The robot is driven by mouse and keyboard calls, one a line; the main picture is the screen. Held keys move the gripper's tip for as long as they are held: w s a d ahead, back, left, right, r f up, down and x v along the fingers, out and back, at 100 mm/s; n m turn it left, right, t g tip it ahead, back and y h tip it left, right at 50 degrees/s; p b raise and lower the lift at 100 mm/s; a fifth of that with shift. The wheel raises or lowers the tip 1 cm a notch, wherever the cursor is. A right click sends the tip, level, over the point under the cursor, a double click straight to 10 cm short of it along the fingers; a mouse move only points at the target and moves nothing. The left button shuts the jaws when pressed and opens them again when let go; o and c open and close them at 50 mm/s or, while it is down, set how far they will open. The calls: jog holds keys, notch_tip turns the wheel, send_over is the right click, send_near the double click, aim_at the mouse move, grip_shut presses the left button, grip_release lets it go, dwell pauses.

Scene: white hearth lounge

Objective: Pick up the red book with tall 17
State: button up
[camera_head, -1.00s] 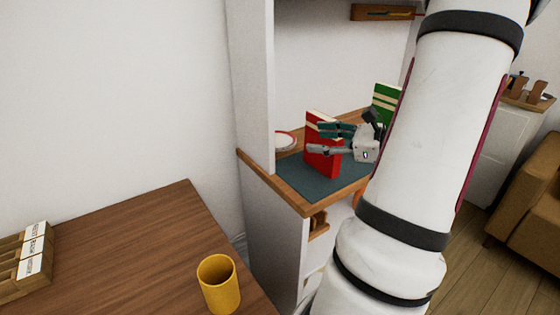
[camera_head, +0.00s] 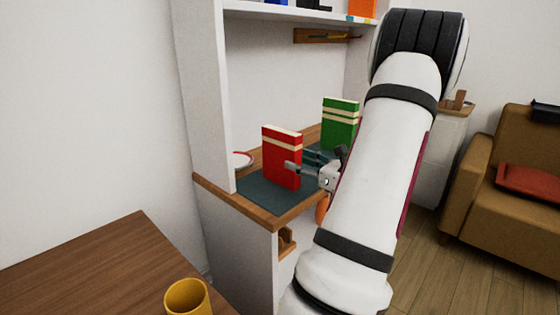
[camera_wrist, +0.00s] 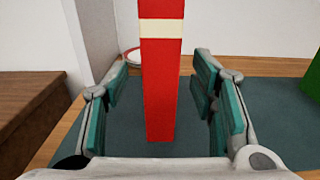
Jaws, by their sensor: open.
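The red book (camera_head: 282,158) stands upright on a dark mat (camera_head: 255,194) on the wooden shelf top, with a cream band near its top. In the wrist view the red book (camera_wrist: 163,95) shows its narrow side, between the two fingers in the picture. My gripper (camera_head: 301,163) is open at the book's right side in the head view, one fingertip overlapping its lower part. In the wrist view my gripper (camera_wrist: 161,72) has teal pads, with gaps on both sides of the book. I cannot tell how deep the book sits between them.
A green book (camera_head: 341,124) stands behind to the right. A white plate with a red rim (camera_head: 242,160) lies left of the red book. A white upright panel (camera_head: 206,100) bounds the left side. A yellow mug (camera_head: 188,299) stands on the nearer brown table (camera_head: 100,265).

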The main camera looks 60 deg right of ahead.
aim_at(281, 154)
jog(key=shift+b+x, duration=0.85)
jog(key=shift+x, duration=3)
grip_shut()
